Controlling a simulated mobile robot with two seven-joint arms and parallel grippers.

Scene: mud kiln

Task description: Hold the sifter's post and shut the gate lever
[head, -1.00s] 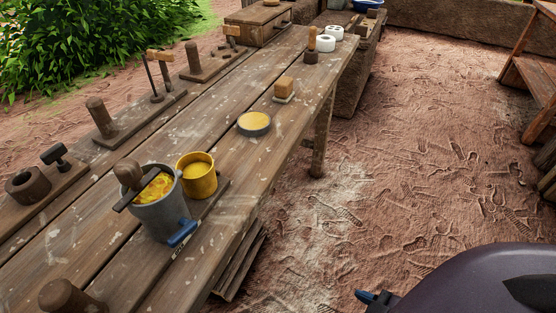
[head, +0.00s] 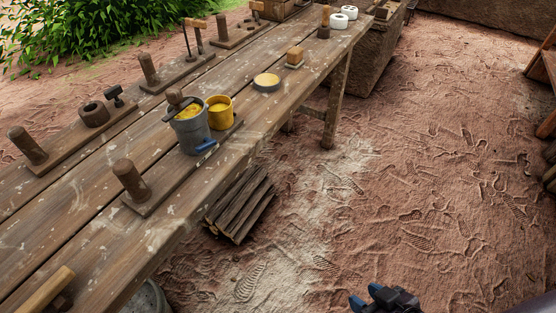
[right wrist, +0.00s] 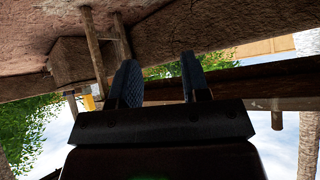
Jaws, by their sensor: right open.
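The sifter (head: 190,133) looks like a grey bucket with yellow material inside and a dark wooden bar and knob across its top. It stands on a wooden board on the bench. A blue lever (head: 207,146) sticks out low on its front right side; I cannot tell whether the gate is open. A thick upright wooden post (head: 130,179) stands on the near end of the same board. My right gripper (head: 367,296) is open and empty, over the dirt floor at the bottom, well right of the bench. My left gripper is out of view.
A yellow cup (head: 220,115) touches or nearly touches the sifter's right side. The long bench (head: 80,205) also bears other wooden posts on boards and a round yellow-topped dish (head: 267,82). Stacked wood (head: 240,204) lies below its edge. The floor to the right is clear.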

